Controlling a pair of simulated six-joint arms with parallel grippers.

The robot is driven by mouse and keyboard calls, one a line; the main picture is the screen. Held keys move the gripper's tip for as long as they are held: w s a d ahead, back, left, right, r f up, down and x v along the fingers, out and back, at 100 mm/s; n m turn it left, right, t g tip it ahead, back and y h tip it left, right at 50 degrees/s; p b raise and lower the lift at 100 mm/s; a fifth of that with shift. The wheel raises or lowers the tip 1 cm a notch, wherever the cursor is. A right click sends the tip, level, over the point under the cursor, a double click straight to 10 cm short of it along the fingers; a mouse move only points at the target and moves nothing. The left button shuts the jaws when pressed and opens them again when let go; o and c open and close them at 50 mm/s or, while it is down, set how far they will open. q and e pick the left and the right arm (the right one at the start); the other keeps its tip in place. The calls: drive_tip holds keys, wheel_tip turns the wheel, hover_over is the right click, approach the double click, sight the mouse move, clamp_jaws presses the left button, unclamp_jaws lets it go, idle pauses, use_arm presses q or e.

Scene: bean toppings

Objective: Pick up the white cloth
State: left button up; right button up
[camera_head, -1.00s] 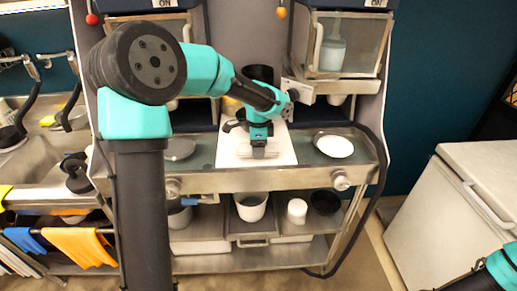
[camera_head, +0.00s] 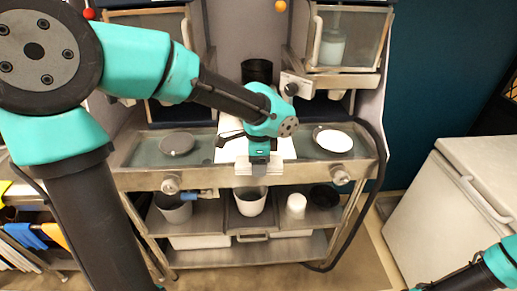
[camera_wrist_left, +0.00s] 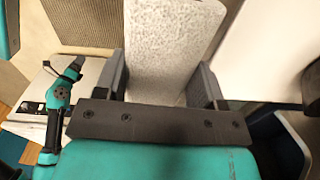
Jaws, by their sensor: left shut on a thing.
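The white cloth (camera_wrist_left: 168,45) shows large in the left wrist view, pale and finely textured. It lies between the two dark fingers of my left gripper (camera_wrist_left: 165,85), which is shut on it. In the head view my left gripper (camera_head: 259,160) hangs over the front edge of the counter at the middle, with a pale piece at its tip. My right arm enters the head view at the lower right, its gripper outside that view. The dark end of my right gripper (camera_wrist_left: 75,66) shows small in the left wrist view; its jaws are too small to read.
A white board (camera_head: 228,152) lies on the metal counter behind the gripper. A dark plate (camera_head: 177,144) is to its left and a plate with white contents (camera_head: 318,143) to its right. White containers (camera_head: 250,207) stand on the shelf below. A white chest (camera_head: 440,205) stands at right.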

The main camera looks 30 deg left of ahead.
use_arm(q)
drive_tip(key=shift+s+d+r, duration=0.1)
drive_tip(key=shift+s+d, duration=0.2)
drive_tip(key=shift+s, duration=0.2)
drive_tip(key=shift+s+d, duration=0.25)
drive_tip(key=shift+s, duration=0.2)
